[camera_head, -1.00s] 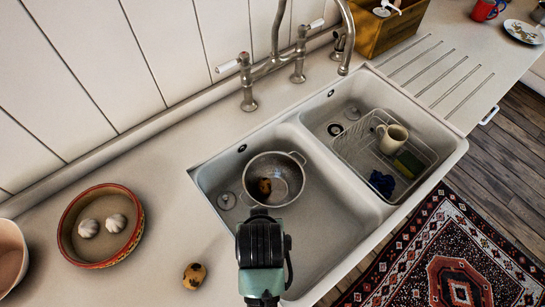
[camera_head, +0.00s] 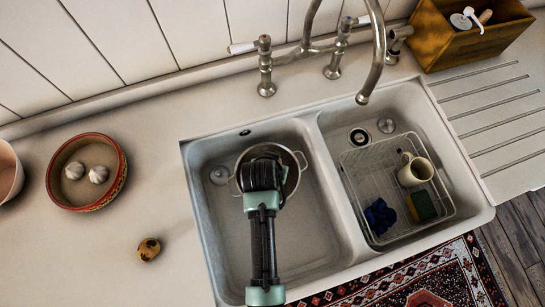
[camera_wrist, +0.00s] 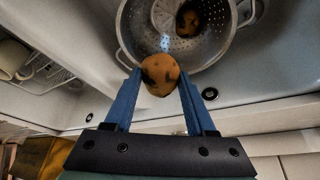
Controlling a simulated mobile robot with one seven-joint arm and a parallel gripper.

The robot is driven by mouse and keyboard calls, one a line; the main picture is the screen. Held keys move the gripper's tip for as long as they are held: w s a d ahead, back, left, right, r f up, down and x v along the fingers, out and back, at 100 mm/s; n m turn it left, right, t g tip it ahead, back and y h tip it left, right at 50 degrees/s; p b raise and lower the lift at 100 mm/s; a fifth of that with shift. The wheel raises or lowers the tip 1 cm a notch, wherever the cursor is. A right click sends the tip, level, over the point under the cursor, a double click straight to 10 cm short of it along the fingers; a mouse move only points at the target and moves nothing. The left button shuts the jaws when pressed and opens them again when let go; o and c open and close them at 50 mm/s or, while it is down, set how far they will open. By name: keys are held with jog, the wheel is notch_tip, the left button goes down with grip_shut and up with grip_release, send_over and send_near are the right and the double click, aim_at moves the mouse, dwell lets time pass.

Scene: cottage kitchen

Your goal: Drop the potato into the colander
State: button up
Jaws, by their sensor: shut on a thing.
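My gripper (camera_wrist: 160,78) is shut on a brown, dark-spotted potato (camera_wrist: 160,73), held between the two blue fingertips in the wrist view. The grey metal colander (camera_wrist: 218,42) lies beyond it, and a second spotted potato (camera_wrist: 188,20) rests inside. In the head view my gripper is over the colander (camera_head: 299,164) in the left sink basin, covering much of it and hiding the fingertips and both these potatoes. Another spotted potato (camera_head: 148,249) lies on the counter left of the sink.
The right basin holds a wire rack (camera_head: 372,222) with a cream mug (camera_head: 414,170), a blue cloth (camera_head: 380,215) and a sponge (camera_head: 424,205). A tall faucet (camera_head: 376,60) arches behind the basins. A round dish (camera_head: 118,182) with two garlic bulbs stands on the left counter.

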jog(key=shift+w+a+f+m, duration=0.1)
jog(key=shift+a+f+m, duration=0.05)
jog(key=shift+f, duration=0.35)
jog(key=shift+a+f+m, duration=0.1)
jog(key=shift+f+m, duration=0.05)
jog(key=shift+f, duration=0.35)
notch_tip(320, 180, down, 6)
jog(key=b, duration=0.5)
jog(key=o, duration=1.4)
jog(key=shift+r, duration=0.1)
jog(key=v, duration=1.2)
jog(key=shift+a+r, duration=0.15)
jog(key=shift+r, duration=0.2)
